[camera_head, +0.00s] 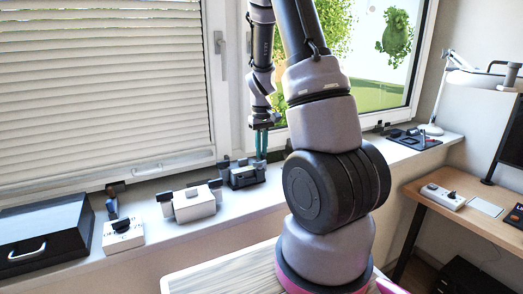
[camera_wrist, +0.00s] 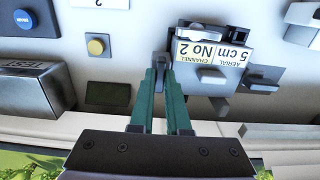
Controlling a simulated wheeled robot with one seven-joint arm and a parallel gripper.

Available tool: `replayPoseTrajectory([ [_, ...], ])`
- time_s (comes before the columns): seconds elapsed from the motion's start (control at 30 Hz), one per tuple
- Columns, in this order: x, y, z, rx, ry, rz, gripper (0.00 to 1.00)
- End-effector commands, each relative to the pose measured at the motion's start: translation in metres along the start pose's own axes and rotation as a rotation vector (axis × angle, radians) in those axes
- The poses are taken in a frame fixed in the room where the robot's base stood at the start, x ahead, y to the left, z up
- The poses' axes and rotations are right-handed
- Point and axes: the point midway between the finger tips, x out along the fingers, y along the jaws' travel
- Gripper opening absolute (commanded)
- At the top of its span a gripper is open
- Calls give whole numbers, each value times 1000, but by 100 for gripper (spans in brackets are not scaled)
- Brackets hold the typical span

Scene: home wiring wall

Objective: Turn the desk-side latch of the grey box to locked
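The grey box (camera_head: 243,178) sits on the window sill, with a small dark latch on each side. In the wrist view it (camera_wrist: 236,52) carries an upside-down label reading "AERIAL 5 cm CHANNEL No 2". My gripper (camera_head: 262,157) points down at the box's right side, towards the desk. In the wrist view its teal fingers (camera_wrist: 160,72) stand close together with the dark desk-side latch (camera_wrist: 160,58) between their tips, and appear to touch it on both sides. The fingers partly hide this latch. The other latch (camera_wrist: 265,76) is free, on the opposite side.
Left along the sill stand a lighter box with side latches (camera_head: 194,206), a white knob box (camera_head: 122,236) and a black case (camera_head: 42,240). The window is close behind. A dark device (camera_head: 414,141) lies further right; the desk (camera_head: 450,212) holds a power strip (camera_head: 442,196).

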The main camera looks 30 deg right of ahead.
Motion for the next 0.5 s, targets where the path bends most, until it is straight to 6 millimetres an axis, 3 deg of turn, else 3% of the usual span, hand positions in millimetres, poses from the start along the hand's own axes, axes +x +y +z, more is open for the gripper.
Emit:
replayPoseTrajectory([
  [0.27,0,0,0,39,0,0,0],
  [0.5,0,0,0,176,0,1,0],
])
